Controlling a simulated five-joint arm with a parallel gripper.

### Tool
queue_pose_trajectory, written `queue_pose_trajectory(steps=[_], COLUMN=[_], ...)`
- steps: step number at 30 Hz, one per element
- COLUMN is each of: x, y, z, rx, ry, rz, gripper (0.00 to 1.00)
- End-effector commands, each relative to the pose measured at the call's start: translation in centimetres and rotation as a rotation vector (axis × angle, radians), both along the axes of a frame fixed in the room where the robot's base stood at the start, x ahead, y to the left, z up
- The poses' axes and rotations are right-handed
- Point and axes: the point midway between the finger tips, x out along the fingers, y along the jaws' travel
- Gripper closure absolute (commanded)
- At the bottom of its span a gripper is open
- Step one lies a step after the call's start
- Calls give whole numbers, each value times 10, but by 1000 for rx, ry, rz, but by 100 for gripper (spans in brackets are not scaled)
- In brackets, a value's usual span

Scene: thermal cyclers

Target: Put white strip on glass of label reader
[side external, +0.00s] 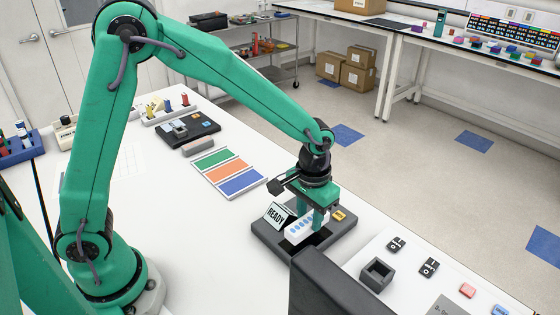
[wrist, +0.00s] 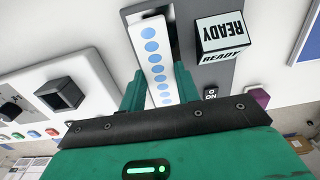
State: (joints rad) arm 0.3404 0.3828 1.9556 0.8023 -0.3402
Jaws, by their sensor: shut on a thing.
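My gripper (side external: 318,214) is shut on a white strip (side external: 299,229) with a row of blue dots. The strip also shows in the wrist view (wrist: 153,55), pointing away between the two green fingers (wrist: 160,92). The label reader (side external: 268,236) is a dark grey block with a tilted display (side external: 277,214) reading READY. The strip is over the reader's middle, beside the display. A dark recess shows beside the strip in the wrist view (wrist: 173,42). The strip covers most of the glass area, and I cannot tell whether it touches it.
A small dark square holder (side external: 376,275) stands right of the reader among small switches and coloured blocks. A dark panel (side external: 325,285) rises in front. A tray with green, orange and blue bands (side external: 228,171) lies behind left. The white bench between them is clear.

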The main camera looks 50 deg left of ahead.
Motion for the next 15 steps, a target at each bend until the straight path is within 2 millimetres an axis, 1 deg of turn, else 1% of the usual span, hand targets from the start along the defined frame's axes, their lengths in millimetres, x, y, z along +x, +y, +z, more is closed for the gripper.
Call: queue_pose_trajectory(steps=[3,7,10,15], x=[-1,-1,-1,0], y=[0,0,0,0], z=[-15,-27,-30,-30], rx=[2,1,0,0], ry=[4,3,1,0], rz=[0,0,0,0], gripper=[91,91,91,91])
